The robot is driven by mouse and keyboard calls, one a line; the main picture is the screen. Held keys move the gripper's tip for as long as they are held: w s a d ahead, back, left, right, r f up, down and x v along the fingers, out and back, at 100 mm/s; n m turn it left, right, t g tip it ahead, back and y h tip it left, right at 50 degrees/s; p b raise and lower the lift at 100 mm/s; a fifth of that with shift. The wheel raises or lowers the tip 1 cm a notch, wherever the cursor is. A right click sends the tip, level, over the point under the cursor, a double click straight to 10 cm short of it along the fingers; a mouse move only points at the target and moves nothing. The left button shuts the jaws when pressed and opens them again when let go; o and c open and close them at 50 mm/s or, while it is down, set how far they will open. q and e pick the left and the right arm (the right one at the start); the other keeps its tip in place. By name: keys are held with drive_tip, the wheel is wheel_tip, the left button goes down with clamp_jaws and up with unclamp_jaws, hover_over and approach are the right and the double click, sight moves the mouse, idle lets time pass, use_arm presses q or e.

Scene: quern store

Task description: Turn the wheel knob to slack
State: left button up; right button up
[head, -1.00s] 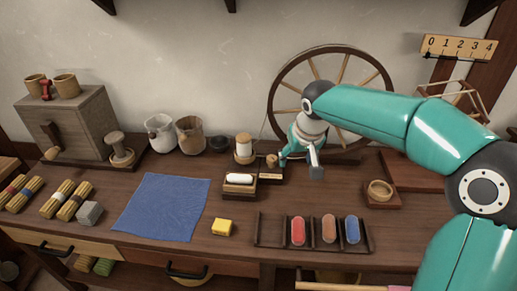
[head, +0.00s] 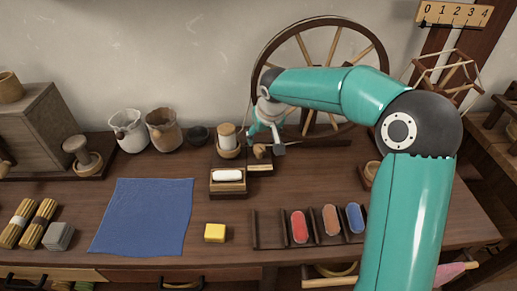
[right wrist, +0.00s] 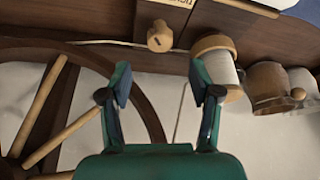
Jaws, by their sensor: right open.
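The small wooden wheel knob (head: 261,151) stands on a dark block on the bench, in front of the spinning wheel (head: 318,85). In the right wrist view the knob (right wrist: 160,38) has a dark mark line on its face. My right gripper (head: 267,140) is at the knob. In the right wrist view its two fingers (right wrist: 161,92) are spread, with the knob just beyond the gap between them, apart from both. A label plate (right wrist: 174,3) by the knob is cut off and upside down there. My left gripper is not in view.
A thread spool (head: 227,137) stands close left of the knob, also near one finger in the right wrist view (right wrist: 221,70). A white piece lies in a wooden tray (head: 228,188) in front. A blue cloth (head: 143,215) and yellow block (head: 215,233) lie nearer.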

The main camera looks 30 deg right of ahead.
sight(259, 148)
drive_tip(key=x, duration=0.8)
drive_tip(key=shift+f+b, duration=0.1)
drive_tip(key=shift+b, duration=0.2)
drive_tip(key=c, duration=1.1)
drive_tip(key=shift+n+p, duration=0.5)
drive_tip(key=shift+n, duration=0.1)
drive_tip(key=shift+n+y, duration=0.3)
drive_tip(key=o, duration=1.1)
drive_tip(key=shift+w, duration=0.1)
